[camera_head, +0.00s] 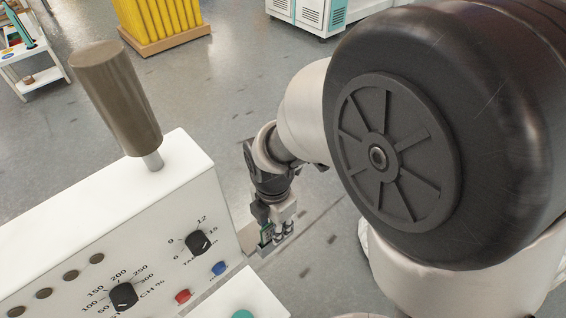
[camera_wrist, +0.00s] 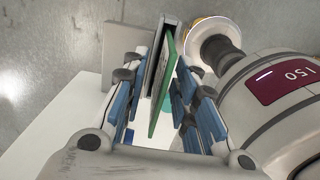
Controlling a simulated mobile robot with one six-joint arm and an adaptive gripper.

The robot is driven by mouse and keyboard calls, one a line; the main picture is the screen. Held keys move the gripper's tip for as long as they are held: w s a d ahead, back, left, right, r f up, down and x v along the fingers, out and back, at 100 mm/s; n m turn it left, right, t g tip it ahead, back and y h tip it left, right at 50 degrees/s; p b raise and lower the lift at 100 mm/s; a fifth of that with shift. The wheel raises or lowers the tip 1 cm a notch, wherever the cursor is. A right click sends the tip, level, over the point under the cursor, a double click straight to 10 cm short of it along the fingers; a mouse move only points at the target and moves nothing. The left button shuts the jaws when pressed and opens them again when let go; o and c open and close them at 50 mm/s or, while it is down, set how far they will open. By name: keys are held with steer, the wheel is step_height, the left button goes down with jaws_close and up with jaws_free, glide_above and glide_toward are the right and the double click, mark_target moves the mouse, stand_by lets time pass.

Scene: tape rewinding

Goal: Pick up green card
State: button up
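The green card (camera_wrist: 163,92) stands on edge between the fingers of my gripper (camera_wrist: 167,78) in the wrist view. A dark and grey flat holder (camera_wrist: 154,58) is right beside the card on its left. The blue finger pads lie on either side, with a narrow gap visible at the card's right face. My gripper looks open around the card; contact on the left is hard to make out. In the head view my gripper (camera_head: 275,228) points down beside the white machine, with a small bit of green (camera_head: 266,233) showing at its fingers.
A white control box (camera_head: 105,215) with a brown-handled lever (camera_head: 117,95), knobs and buttons stands close on the left. A rounded machine part with a maroon "150" label (camera_wrist: 284,81) is close on the right in the wrist view. Grey floor (camera_head: 215,95) lies open beyond.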

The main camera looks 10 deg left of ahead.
jaws_close()
steer(key=shift+r, duration=0.15)
stand_by(0.4)
